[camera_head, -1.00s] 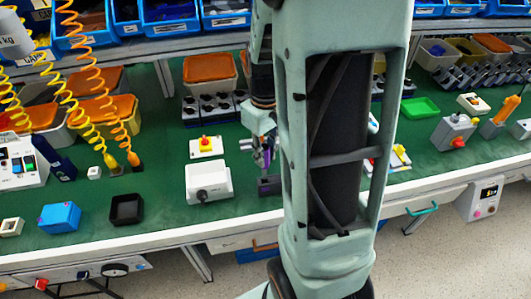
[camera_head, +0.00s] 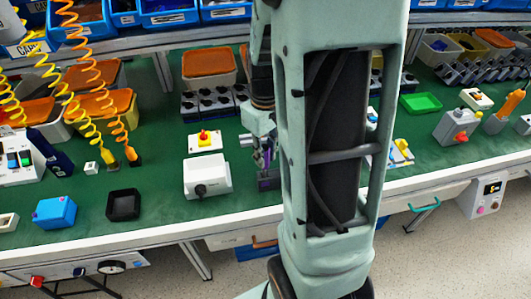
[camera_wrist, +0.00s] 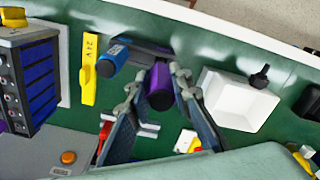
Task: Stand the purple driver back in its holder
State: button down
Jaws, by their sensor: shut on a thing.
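My gripper (camera_wrist: 159,84) is shut on the purple driver (camera_wrist: 160,90), whose purple end shows between the two fingers in the wrist view. In the head view my gripper (camera_head: 264,146) is partly hidden by my arm column. A dark holder (camera_wrist: 150,49) lies just beyond the fingers in the wrist view and shows as a purple-grey block (camera_head: 269,182) under the gripper in the head view. A blue driver (camera_wrist: 111,60) is at its left end. I cannot tell whether the purple driver's lower end is in a slot.
A white box with a black rotary knob (camera_head: 207,176) stands left of the holder, close to my gripper. A yellow strip (camera_wrist: 88,70) is near the blue driver. A white box with a red button (camera_head: 205,140) stands behind. Green bench is clear around the black tray (camera_head: 123,204).

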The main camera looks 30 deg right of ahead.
aim_at(266, 167)
jog(key=shift+f+b, duration=1.7)
jog(key=shift+f, duration=0.5)
jog(key=c, duration=1.7)
grip_release()
jog(key=shift+r, duration=0.1)
jog(key=shift+o, duration=0.2)
jog(key=shift+r, duration=0.1)
notch_tip(266, 167, up, 12)
jog(key=shift+f, duration=0.1)
jog(key=shift+w, duration=0.1)
